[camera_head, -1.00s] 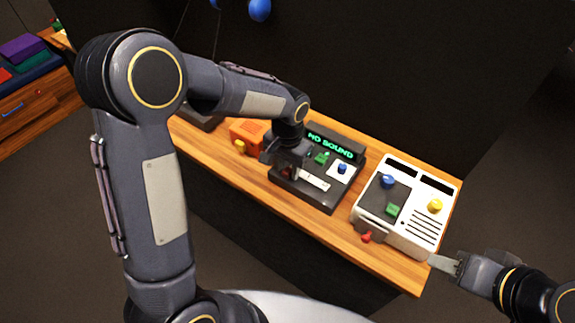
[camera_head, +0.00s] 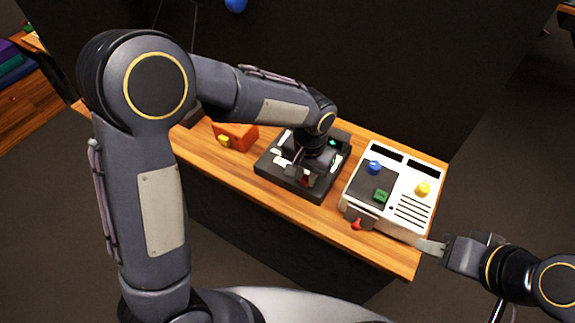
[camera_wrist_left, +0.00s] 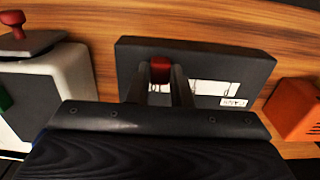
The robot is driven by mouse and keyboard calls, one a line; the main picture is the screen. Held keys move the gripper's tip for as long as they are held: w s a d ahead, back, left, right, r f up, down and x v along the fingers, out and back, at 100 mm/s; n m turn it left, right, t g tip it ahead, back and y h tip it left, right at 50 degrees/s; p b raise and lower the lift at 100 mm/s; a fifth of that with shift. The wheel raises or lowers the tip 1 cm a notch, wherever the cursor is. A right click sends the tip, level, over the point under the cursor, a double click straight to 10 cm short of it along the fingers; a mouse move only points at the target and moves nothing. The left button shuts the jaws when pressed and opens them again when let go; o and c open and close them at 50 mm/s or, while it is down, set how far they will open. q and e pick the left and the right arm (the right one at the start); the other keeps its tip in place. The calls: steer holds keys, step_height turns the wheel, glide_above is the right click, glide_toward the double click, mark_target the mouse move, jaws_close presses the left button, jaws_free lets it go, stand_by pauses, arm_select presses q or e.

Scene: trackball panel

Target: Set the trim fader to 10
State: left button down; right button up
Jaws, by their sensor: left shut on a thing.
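The black panel (camera_head: 270,172) stands on the wooden counter. In the left wrist view it also shows (camera_wrist_left: 200,52), with a pale scale strip (camera_wrist_left: 208,87) and a small white label (camera_wrist_left: 233,102) whose text I cannot read surely. A red fader knob (camera_wrist_left: 160,70) sits between the two fingers of my left gripper (camera_wrist_left: 161,80), which is shut on it. In the head view my left gripper (camera_head: 304,178) covers much of the panel. The scale's numbers are not readable. My right gripper (camera_head: 430,246) is off the counter's right end, its jaws unclear.
A white console (camera_head: 410,215) with a blue ball (camera_head: 375,167), green knob (camera_head: 381,196), yellow knob (camera_head: 423,188) and red knob (camera_head: 357,224) stands right of the panel. An orange box (camera_head: 238,136) stands left. Bare counter (camera_head: 330,225) lies in front.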

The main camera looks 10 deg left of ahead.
arm_select(q)
steer(key=shift+s+d, duration=0.1)
steer(key=shift+d, duration=0.15)
steer(key=c, duration=1.3)
jaws_free()
steer(key=shift+d, duration=0.1)
steer(key=shift+r, duration=0.15)
step_height(320, 180, up, 8)
steer(key=shift+f, duration=0.25)
